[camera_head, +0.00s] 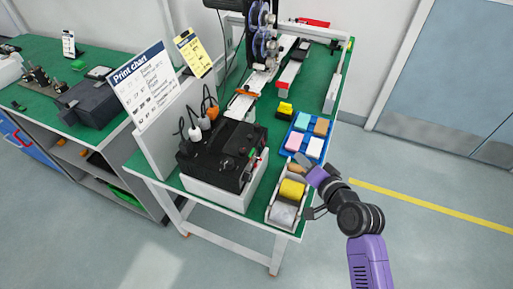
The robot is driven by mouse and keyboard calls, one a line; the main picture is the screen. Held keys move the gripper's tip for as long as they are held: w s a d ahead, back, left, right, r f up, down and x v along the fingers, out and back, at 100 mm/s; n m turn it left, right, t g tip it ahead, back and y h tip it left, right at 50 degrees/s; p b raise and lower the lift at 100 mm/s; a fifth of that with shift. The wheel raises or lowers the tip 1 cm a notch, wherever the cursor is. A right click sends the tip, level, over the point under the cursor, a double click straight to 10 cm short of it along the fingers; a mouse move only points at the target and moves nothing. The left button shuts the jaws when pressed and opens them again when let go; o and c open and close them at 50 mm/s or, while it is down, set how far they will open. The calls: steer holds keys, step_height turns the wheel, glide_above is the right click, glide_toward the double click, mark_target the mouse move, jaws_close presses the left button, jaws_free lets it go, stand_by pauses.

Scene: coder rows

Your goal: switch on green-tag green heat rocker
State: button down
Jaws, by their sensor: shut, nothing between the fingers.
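A black control box (215,157) with knobs on its top sits in a white tray on the green bench. Small red and green spots (264,153) show at its right edge; they are too small to tell which is the green heat rocker, whether there is a green tag, or which way a rocker is tilted. My gripper (302,162) is shut and empty. It is to the right of the box, above the area between the blue tray and the roll holder, apart from the box.
A blue tray (289,147) with several pastel blocks and a holder with yellow and white rolls (291,190) lie close to my gripper. Plugs with cables (195,133) stand behind the box. A print chart board (143,88) rises at left. Floor at right is clear.

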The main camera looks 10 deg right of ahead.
mark_target(260, 147)
steer(key=shift+a, duration=0.1)
stand_by(0.3)
steer(key=w+a+f+p, duration=0.1)
steer(key=w+a, duration=0.4)
steer(key=a, duration=0.1)
steer(key=shift+a+f, duration=0.2)
steer(key=shift+a, duration=0.2)
steer(key=shift+w+a+p, duration=0.1)
steer(key=shift+p, duration=0.2)
stand_by(1.7)
steer(key=shift+w+a, duration=0.2)
steer(key=shift+a, duration=0.05)
steer(key=shift+w+a+f, duration=0.1)
steer(key=shift+w+a, duration=0.05)
steer(key=shift+a, duration=0.1)
stand_by(0.7)
stand_by(0.3)
steer(key=shift+s+d, duration=0.4)
steer(key=shift+d, duration=0.2)
steer(key=shift+d, duration=0.1)
